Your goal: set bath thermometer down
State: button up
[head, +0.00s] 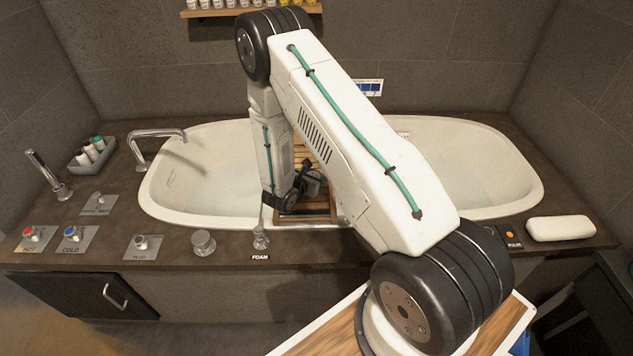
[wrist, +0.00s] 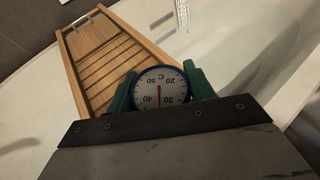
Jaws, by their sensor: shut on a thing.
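The bath thermometer (wrist: 160,88) is a round white dial with a dark blue rim, a red needle and a °C scale, seen upside down in the wrist view. My gripper (wrist: 160,92) is shut on it, with green finger pads at its left and right sides. A wooden slatted bath caddy (wrist: 98,50) lies across the tub beyond the thermometer. In the head view the caddy (head: 318,205) is partly behind my arm, and the thermometer is hidden. I cannot tell whether the thermometer touches the caddy.
The white bathtub (head: 205,205) lies under the caddy. Along the front rim are a round knob (head: 203,242), a FOAM fitting (head: 261,240) and tap controls (head: 72,235). A grey tray of bottles (head: 92,153) stands at left, and a white headrest (head: 560,228) at right.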

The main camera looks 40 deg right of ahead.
jog(key=shift+w+d, duration=0.2)
jog(key=shift+d, duration=0.35)
jog(key=shift+f, duration=1.8)
jog(key=shift+f, duration=0.1)
jog(key=o, duration=1.1)
